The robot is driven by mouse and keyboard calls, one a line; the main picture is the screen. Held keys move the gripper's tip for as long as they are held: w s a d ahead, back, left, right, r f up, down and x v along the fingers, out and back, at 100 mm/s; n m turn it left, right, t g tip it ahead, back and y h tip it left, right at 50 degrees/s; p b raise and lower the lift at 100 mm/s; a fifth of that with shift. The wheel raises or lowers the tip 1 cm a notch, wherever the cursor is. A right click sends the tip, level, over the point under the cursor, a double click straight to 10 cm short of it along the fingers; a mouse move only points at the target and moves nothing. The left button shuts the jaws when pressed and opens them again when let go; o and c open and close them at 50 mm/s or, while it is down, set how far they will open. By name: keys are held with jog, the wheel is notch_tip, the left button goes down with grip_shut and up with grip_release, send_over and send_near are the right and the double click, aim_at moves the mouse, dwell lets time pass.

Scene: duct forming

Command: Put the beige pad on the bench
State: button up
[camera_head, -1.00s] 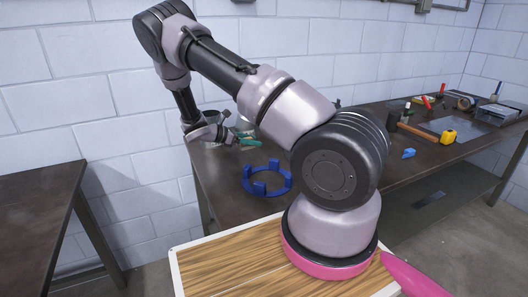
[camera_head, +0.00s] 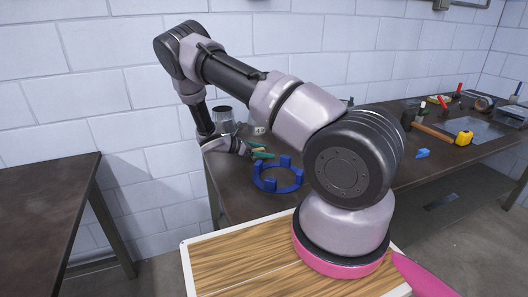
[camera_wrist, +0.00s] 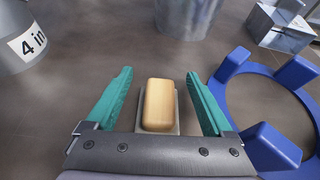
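The beige pad (camera_wrist: 160,103) is a small rounded block on a grey base, seen in the wrist view between my two teal fingers. My gripper (camera_wrist: 162,98) is open, with a visible gap between each finger and the pad. In the head view my gripper (camera_head: 262,152) is low over the left end of the dark bench (camera_head: 235,190). The pad cannot be made out clearly there. From the wrist view I cannot tell for certain whether its underside touches the bench.
A blue ring with upright posts (camera_wrist: 262,105) is close on the right of my gripper. A metal cylinder (camera_wrist: 187,15) is just ahead, a "4 in" can (camera_wrist: 25,40) at left, and a metal box (camera_wrist: 282,25) at far right. Tools, including a hammer (camera_head: 432,132), lie farther right.

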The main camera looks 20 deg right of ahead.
jog(key=shift+a+r, duration=0.1)
jog(key=shift+r, duration=0.05)
jog(key=v, duration=1.1)
jog(key=shift+a+r, duration=0.1)
jog(key=shift+a, duration=0.3)
jog(key=s+d+r+m+y, duration=0.1)
jog(key=s+r+m+y, duration=0.3)
jog(key=r, duration=0.5)
jog(key=s+r+m+y, duration=0.3)
jog(key=s+r+m, duration=0.15)
jog(key=r, duration=0.35)
jog(key=s+d+r+m+y, duration=0.1)
jog(key=s+r+m+y, duration=0.3)
jog(key=r, duration=0.5)
jog(key=s+a+r+m+t+y, duration=0.1)
jog(key=s+r+m+t+y, duration=0.1)
jog(key=s+r+m, duration=0.3)
jog(key=s+a+r+m+t+y, duration=0.1)
jog(key=s+r+m+t, duration=0.3)
jog(key=s+r, duration=0.4)
jog(key=s+t+y, duration=0.1)
jog(key=s, duration=0.4)
jog(key=shift+r+m, duration=0.15)
jog(key=shift+m, duration=0.2)
jog(key=shift+a, duration=0.1)
